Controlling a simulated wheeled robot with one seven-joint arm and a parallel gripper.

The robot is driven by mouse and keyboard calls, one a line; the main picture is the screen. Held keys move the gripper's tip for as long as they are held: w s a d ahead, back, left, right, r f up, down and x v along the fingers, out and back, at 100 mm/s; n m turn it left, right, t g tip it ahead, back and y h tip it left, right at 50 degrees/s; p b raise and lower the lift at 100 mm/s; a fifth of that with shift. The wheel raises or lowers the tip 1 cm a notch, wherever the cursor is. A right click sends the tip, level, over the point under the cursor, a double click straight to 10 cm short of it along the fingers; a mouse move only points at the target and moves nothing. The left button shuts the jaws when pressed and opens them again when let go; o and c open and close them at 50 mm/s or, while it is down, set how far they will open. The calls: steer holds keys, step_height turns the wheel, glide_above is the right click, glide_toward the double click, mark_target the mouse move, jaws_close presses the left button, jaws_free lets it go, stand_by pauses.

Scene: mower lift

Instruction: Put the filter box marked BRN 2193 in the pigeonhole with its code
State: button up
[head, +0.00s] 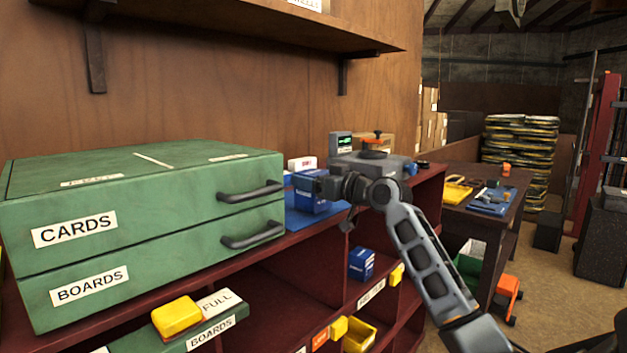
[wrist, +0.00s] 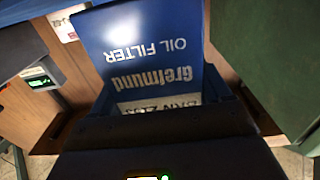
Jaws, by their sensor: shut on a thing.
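A blue filter box (head: 309,196) is at my gripper (head: 330,187), above the top of the dark red shelf unit (head: 268,259), beside the green drawer cabinet. In the wrist view the blue box (wrist: 150,45) fills the middle, with upside-down words "OIL FILTER" and "Grefmund". Its white code label (wrist: 160,102) is partly covered; it seems to read BRN 2193. My gripper (wrist: 155,125) is shut on this box. The pigeonholes are below in the shelf unit; one holds another blue box (head: 361,264). The label strip (head: 371,292) below it is too small to read surely.
The green cabinet (head: 140,225), marked CARDS and BOARDS, stands left of my gripper. A blue mat (head: 322,221) lies under the held box. A grey device (head: 372,165) stands behind. Yellow tabs (head: 397,274) and a yellow bin (head: 359,335) sit at the pigeonholes.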

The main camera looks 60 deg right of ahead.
steer(key=shift+f, duration=0.3)
steer(key=shift+f, duration=0.15)
steer(key=o, duration=1.2)
steer(key=shift+o, duration=0.2)
